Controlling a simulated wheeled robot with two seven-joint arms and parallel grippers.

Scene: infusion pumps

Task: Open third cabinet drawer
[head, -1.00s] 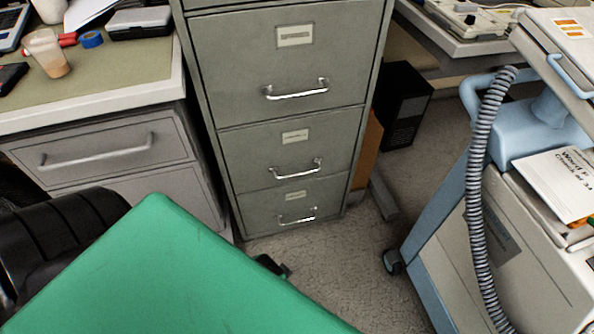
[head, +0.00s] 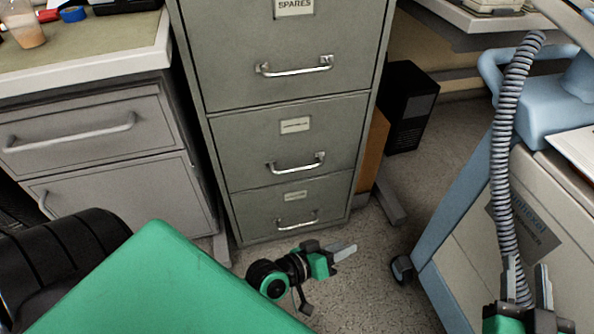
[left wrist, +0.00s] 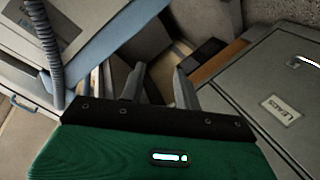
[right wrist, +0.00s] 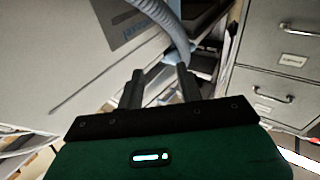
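The grey-green metal filing cabinet (head: 222,165) stands in the middle of the head view. Three drawer fronts show, all shut: one labelled SPARES with a silver handle (head: 295,68), a middle one with a handle (head: 296,164), and a bottom one with a handle (head: 297,221). The cabinet's top is out of view. My left gripper (head: 345,250) is open and empty, low in front of the bottom drawer and right of its handle, apart from it. My right gripper (head: 527,272) is open and empty at lower right, beside the cart hose. The left wrist view shows a LEADS label (left wrist: 282,110).
A pale blue and cream cart (head: 470,235) with a ribbed hose (head: 507,150) stands at right, close to my right gripper. A desk with drawers (head: 95,135) stands left of the cabinet. A black computer tower (head: 410,105) is behind at right. Floor is clear between cabinet and cart.

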